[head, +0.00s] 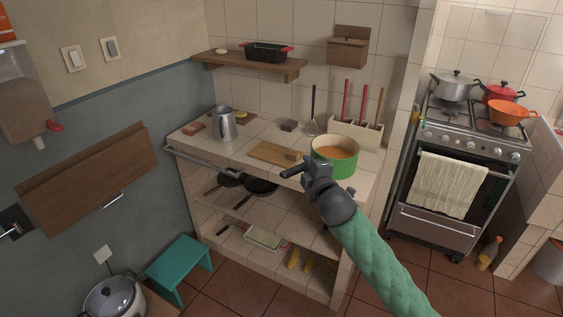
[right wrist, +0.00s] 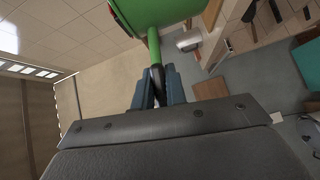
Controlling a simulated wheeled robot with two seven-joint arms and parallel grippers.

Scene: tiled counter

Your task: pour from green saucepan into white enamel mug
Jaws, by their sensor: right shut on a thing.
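The green saucepan (head: 347,169) is at the right end of the tiled counter, holding an orange-brown liquid. It looks about level; I cannot tell whether its base touches the counter. My right gripper (head: 300,171) is shut on its handle, left of the pan body. In the right wrist view the blue fingers (right wrist: 154,90) close around the dark part of the handle, below the green pan (right wrist: 150,12). I cannot make out a white enamel mug; a grey metal jug (head: 226,127) stands upright at the counter's left. My left gripper is out of view.
A wooden board (head: 270,153) lies left of the saucepan. A utensil holder (head: 352,134) stands behind the pan. Small blocks lie near the back of the counter. The tiles between jug and board are mostly clear. The stove (head: 460,137) is to the right.

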